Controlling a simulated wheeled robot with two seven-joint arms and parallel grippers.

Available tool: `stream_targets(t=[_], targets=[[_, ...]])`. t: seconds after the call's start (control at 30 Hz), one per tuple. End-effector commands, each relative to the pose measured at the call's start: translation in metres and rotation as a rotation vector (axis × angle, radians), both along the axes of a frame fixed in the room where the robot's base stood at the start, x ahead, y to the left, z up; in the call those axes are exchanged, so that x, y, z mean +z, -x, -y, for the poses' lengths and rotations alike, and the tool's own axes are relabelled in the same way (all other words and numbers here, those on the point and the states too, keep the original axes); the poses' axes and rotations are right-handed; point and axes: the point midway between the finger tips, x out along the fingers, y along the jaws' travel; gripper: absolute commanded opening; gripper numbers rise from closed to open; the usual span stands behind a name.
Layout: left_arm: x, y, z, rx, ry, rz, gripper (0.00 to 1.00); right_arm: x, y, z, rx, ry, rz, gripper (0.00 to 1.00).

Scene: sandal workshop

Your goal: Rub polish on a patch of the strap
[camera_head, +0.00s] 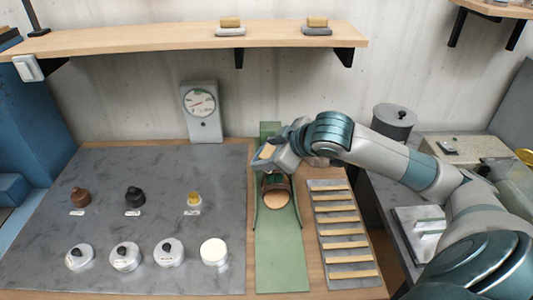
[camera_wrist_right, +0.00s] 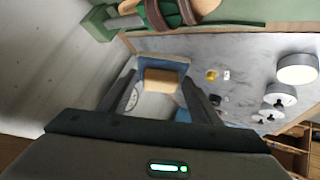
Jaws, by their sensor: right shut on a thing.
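The sandal strap (camera_head: 274,186) is a dark brown and green band over a tan form on a green stand (camera_head: 279,262). The strap also shows at the top of the wrist view (camera_wrist_right: 172,13). My right gripper (camera_head: 277,150) is just behind and above the strap, apart from it as far as I can see. It is shut on a small tan-topped block (camera_wrist_right: 161,80), which also shows in the head view (camera_head: 267,151). My left gripper is not in view.
Lidded jars (camera_head: 169,252) and a pale jar (camera_head: 214,251) stand on the grey mat (camera_head: 110,215), with brown, black and yellow pieces behind. A dial gauge (camera_head: 202,112) stands at the wall. A slatted rack (camera_head: 343,236) lies right of the stand. A shelf (camera_head: 150,38) hangs above.

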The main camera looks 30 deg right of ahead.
Motion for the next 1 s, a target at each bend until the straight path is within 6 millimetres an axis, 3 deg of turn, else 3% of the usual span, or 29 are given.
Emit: stream_targets(t=[0.47, 1.0], targets=[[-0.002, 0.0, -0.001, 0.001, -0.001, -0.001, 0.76, -0.008, -0.003, 0.001, -0.001, -0.002, -0.001, 0.4], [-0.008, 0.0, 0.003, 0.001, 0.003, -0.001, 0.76, -0.047, -0.017, 0.009, -0.002, -0.002, -0.003, 0.4]])
